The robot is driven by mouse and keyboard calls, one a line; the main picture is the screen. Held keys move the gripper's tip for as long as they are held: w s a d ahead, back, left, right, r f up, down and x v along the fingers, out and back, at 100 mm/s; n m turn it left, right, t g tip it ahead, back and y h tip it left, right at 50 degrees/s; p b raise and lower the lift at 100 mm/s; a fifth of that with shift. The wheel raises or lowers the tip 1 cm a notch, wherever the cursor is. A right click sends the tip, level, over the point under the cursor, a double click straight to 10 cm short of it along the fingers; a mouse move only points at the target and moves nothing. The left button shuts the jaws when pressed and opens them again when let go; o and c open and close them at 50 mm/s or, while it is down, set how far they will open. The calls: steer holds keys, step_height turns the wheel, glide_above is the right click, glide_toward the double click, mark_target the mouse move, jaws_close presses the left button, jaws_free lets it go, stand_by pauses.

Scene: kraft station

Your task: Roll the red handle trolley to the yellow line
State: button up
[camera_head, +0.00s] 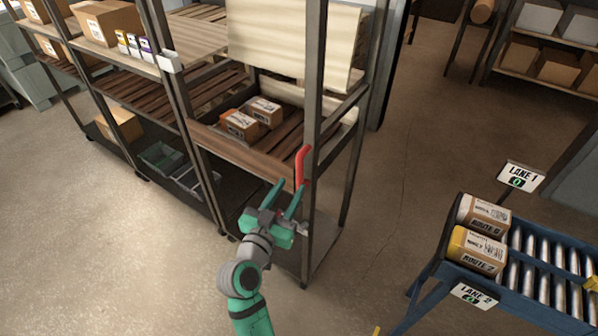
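The trolley (245,150) is a tall dark metal rack with wooden shelves, in the middle of the head view. Its red handle (302,165) is an upright bar on the near corner post. My gripper (289,187) has its two green fingers spread apart, with nothing seen between them. The fingertips are just below the handle in the picture, the right one nearest its lower end. I cannot tell whether they touch it. A small yellow patch (376,331) shows at the bottom edge; I cannot tell whether it belongs to the yellow line.
A blue roller conveyor (440,270) with two boxes (480,245) stands at the right. More shelving with boxes (110,22) adjoins at the left. Another rack (540,67) stands at the back right. Bare floor (390,190) lies between trolley and conveyor and at the front left.

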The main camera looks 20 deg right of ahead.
mark_target(298, 174)
steer(key=x, duration=0.7)
steer(key=shift+w+d, duration=0.15)
steer(key=shift+w, duration=0.15)
jaws_close()
